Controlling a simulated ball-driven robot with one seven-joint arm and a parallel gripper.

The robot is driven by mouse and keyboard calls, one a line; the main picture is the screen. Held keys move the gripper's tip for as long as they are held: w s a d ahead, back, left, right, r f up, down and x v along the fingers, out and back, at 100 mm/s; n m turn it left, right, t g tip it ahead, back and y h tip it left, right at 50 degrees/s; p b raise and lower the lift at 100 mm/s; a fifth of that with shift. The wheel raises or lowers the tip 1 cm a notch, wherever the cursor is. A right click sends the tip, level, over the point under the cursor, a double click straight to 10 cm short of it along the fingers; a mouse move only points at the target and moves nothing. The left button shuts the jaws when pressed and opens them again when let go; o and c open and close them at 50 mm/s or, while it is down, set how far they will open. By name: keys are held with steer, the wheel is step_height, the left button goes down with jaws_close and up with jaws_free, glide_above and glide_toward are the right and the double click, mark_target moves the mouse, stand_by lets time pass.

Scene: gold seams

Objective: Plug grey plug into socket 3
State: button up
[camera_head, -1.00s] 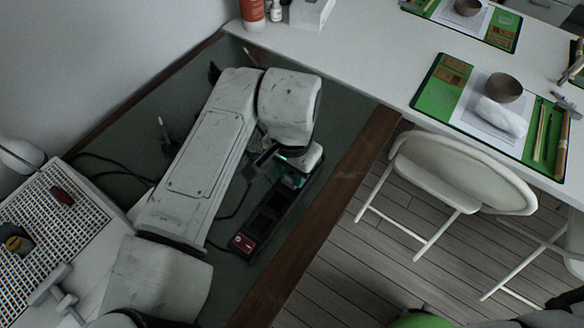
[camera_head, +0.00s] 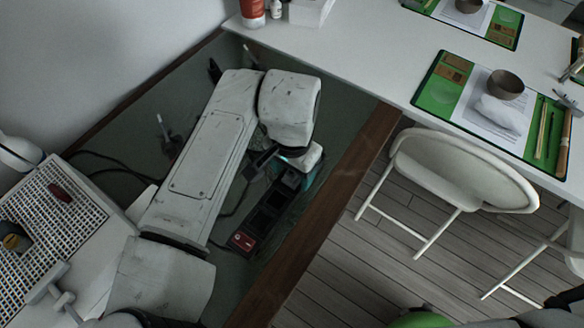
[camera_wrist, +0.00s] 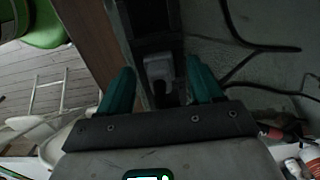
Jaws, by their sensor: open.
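The grey plug (camera_wrist: 158,68) shows in the wrist view at the dark power strip (camera_wrist: 150,22), between my fingers. It looks set against the strip's face, but how deep it sits, and in which numbered socket, I cannot tell. My gripper (camera_wrist: 160,88) has its two teal fingers spread wide, with visible gaps on both sides of the plug. In the head view the strip (camera_head: 265,216) lies along the recessed green surface, with dark sockets and a red switch at its near end. My gripper (camera_head: 298,178) is over its far end, where my wrist hides the plug.
A brown wooden edge (camera_head: 318,222) runs close along the strip's right side. Black cables (camera_wrist: 254,44) lie beside the strip. A white table (camera_head: 385,50) borders the recess at the back, and a white chair (camera_head: 455,175) stands to the right.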

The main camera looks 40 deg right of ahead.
step_height(320, 180, up, 11)
steer(key=shift+p, duration=0.4)
steer(key=shift+s+f, duration=0.1)
steer(key=shift+f, duration=0.1)
stand_by(0.7)
